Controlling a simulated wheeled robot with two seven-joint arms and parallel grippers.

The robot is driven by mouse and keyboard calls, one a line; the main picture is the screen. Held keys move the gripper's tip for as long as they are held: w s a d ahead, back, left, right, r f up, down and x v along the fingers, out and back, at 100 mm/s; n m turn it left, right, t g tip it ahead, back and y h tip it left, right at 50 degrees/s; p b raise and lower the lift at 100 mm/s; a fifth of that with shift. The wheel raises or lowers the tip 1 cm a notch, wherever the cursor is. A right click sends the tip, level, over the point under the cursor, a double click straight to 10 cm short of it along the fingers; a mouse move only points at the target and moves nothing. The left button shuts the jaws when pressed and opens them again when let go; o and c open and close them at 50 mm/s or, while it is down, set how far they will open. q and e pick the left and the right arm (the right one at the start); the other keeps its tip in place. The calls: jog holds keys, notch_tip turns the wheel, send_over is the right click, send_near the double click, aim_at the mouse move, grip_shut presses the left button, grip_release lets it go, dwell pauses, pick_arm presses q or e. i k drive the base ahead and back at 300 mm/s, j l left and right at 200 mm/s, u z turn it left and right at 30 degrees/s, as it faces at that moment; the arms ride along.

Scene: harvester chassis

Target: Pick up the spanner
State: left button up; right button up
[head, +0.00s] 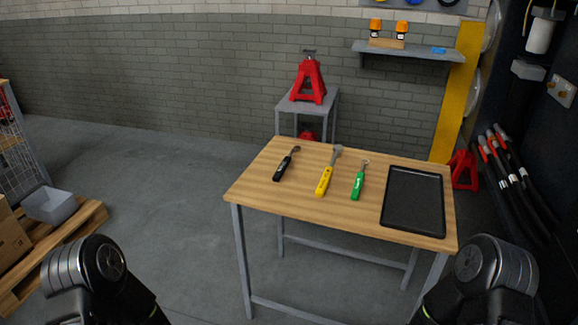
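Three hand tools lie apart on the wooden tabletop (300,207). One has a black handle and a dark head (286,164) and lies at the left. One has a yellow handle and a grey head (327,172) and lies in the middle. One has a green handle and a small metal head (359,181) and lies to the right of it. They are too small for me to tell for sure which is the spanner. Parts of both my arms show at the bottom corners, well short of the tools. Neither gripper shows.
A black tray (413,203) lies empty on the table's right side. Behind the table, a red jack stand (308,80) tops a grey stand (287,106). A pallet (85,225) with a grey bin (50,205) is at left. The floor left of the table is clear.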

aim_at(281, 169)
jog(key=j+z, duration=0.1)
jog(key=z, duration=0.35)
jog(key=i+j+z, duration=0.1)
jog(key=z, duration=0.4)
jog(key=j+z, duration=0.15)
jog(key=z, duration=0.3)
jog(key=j+z, duration=0.1)
jog(key=z, duration=0.35)
jog(key=k+j+z, duration=0.1)
jog(key=j+z, duration=0.15)
jog(key=j, duration=0.3)
jog(key=k+j+z, duration=0.25)
jog(key=j, duration=0.3)
jog(key=j+z, duration=0.25)
jog(key=j, duration=0.3)
jog(key=k+j+z, duration=0.25)
jog(key=j, duration=0.25)
jog(key=k+j+z, duration=0.5)
jog(key=j, duration=0.3)
jog(key=k+j, duration=1.1)
